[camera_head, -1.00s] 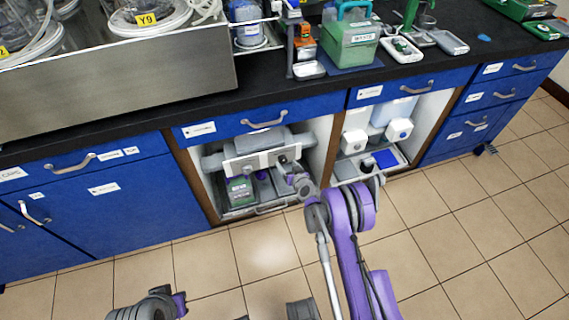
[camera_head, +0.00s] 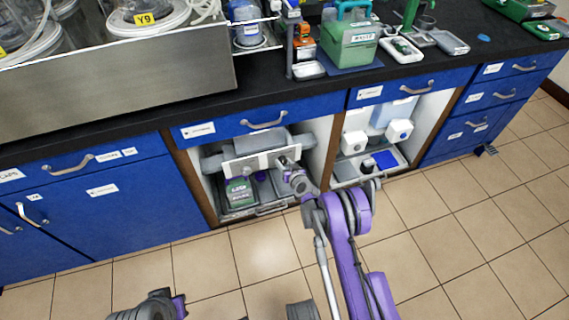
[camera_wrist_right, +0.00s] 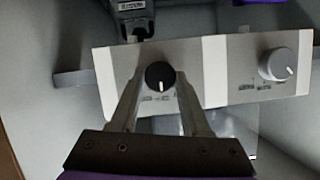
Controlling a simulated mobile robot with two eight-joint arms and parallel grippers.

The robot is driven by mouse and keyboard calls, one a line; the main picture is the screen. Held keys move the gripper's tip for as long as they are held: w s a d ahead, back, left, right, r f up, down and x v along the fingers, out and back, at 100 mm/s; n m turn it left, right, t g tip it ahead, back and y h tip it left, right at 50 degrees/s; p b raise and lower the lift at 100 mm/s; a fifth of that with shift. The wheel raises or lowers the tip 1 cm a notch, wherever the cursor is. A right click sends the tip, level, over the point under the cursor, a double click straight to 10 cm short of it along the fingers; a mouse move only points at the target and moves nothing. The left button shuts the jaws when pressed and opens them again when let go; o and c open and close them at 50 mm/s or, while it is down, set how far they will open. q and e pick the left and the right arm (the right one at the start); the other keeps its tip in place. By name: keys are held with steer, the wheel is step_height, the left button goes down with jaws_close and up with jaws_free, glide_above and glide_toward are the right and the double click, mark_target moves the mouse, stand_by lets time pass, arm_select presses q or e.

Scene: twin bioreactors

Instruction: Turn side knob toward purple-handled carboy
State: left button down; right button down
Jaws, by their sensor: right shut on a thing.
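A pale control panel (camera_head: 247,164) is inside the open cabinet bay. It also shows in the right wrist view (camera_wrist_right: 222,80), with a black knob (camera_wrist_right: 160,75) and a grey knob (camera_wrist_right: 278,64) to its right. My right gripper (camera_wrist_right: 161,82) has its fingers on both sides of the black knob and is shut on it; in the head view the gripper (camera_head: 286,165) reaches the panel's right part and hides the knob. A carboy with a green label (camera_head: 240,193) stands below the panel; a small purple part shows near its top. My left gripper is not clearly visible.
The bay's right wooden wall (camera_head: 333,150) is close to my right wrist. A second open bay with white-capped bottles (camera_head: 398,131) is to the right. A closed blue drawer (camera_head: 235,125) and the black counter (camera_head: 265,92) are above.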

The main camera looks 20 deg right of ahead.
steer(key=shift+a+f+n+h+b, duration=0.1)
steer(key=shift+n+h+b, duration=0.3)
steer(key=shift+b, duration=0.7)
steer(key=shift+n+h+b, duration=0.4)
steer(key=shift+n+b, duration=0.4)
steer(key=shift+b, duration=0.15)
steer(key=shift+a+n+h+b, duration=0.15)
steer(key=shift+n+h+b, duration=0.2)
steer(key=shift+n+h, duration=0.75)
steer(key=shift+n, duration=0.4)
steer(key=shift+n+t+h, duration=0.3)
steer(key=shift+n+t, duration=0.1)
steer(key=shift+c, duration=1.9)
jaws_free()
steer(key=shift+a, duration=0.1)
steer(key=p+v, duration=0.2)
steer(key=v, duration=0.9)
